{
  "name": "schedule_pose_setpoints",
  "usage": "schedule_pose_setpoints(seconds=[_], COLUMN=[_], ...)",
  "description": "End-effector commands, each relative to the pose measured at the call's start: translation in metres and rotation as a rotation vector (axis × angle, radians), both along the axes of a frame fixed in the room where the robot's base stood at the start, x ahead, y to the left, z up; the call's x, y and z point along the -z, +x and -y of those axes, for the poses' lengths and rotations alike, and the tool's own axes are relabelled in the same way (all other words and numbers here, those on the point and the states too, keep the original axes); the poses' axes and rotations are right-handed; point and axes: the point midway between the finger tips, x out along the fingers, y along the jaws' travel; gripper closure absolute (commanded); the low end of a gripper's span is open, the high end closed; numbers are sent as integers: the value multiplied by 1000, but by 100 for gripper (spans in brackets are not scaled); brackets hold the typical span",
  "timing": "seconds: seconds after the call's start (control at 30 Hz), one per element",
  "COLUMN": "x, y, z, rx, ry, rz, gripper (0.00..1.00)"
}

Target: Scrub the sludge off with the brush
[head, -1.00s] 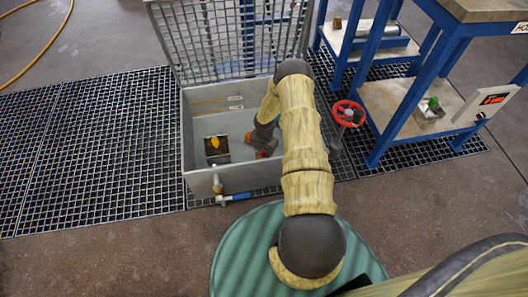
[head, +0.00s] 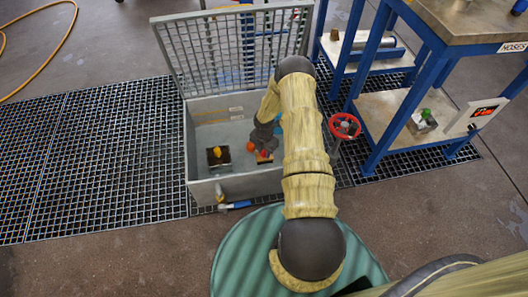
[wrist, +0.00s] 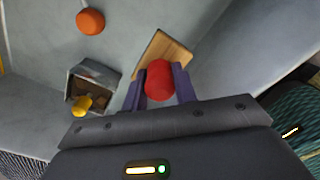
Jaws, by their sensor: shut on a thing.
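My gripper (wrist: 159,80) is inside the grey open tank (head: 237,187), near its right side. Its two fingers are shut on the red knob (wrist: 158,76) of a wooden block, which looks like the brush (wrist: 166,46). The block shows beyond the fingertips in the wrist view and below the gripper in the head view (head: 264,158). Bristles are hidden, and I cannot tell whether the block touches the tank floor. I cannot make out any sludge for certain.
An orange ball (wrist: 90,21) and a metal box with a yellow part (wrist: 82,103) are in the tank to the left. The grated lid (head: 235,50) stands open behind. A red valve wheel (head: 345,126) and a blue-framed bench (head: 385,105) are to the right.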

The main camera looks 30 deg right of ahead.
Motion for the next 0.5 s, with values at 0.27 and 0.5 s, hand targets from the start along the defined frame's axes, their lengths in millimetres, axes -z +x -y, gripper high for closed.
schedule_pose_setpoints(seconds=[0.27, 0.5], x=[-26, -46], y=[0, 0], z=[0, 0], rx=[0, 0], ry=[0, 0], rz=[1, 1], gripper=[90, 90])
